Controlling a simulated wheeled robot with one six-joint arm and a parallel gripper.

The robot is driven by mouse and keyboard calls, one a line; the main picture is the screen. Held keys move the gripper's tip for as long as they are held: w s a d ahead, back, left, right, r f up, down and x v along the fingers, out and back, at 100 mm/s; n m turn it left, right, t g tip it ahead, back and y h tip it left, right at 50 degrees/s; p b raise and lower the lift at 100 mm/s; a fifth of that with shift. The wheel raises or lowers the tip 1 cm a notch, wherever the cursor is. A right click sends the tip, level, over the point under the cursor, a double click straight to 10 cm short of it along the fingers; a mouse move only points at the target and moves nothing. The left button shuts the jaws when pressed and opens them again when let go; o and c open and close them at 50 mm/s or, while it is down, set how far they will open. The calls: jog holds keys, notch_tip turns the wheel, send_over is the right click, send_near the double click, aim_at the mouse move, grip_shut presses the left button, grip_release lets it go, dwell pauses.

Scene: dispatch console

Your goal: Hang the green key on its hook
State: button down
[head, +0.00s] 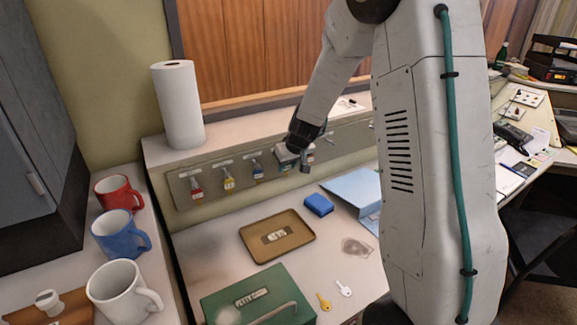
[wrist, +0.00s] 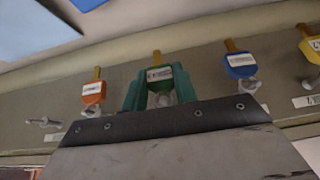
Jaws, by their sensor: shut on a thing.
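The green key (wrist: 157,73), with a white label on its green head, is between the teal fingers of my gripper (wrist: 158,90) in the wrist view. The gripper is shut on it, close against the hook rail (wrist: 213,81). A pale metal piece shows at the key's head, but I cannot tell whether the key sits on a hook. In the head view my gripper (head: 303,163) is at the rail (head: 215,165) and hides most of the key. An orange key (wrist: 93,92) and a blue key (wrist: 240,65) hang on either side.
Red (head: 197,188) and yellow (head: 229,182) keys hang further left. A bare hook (wrist: 43,122) shows beyond the orange key. Below are a brown tray (head: 245,237), a blue box (head: 319,204), a green cash box (head: 225,300) and loose keys. A paper roll (head: 179,105) stands on the ledge.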

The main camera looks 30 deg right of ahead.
jog(key=shift+w, duration=0.35)
dwell(0.7)
jog(key=shift+f, duration=0.15)
dwell(0.3)
jog(key=c, duration=1)
grip_release()
jog(key=shift+v, duration=3)
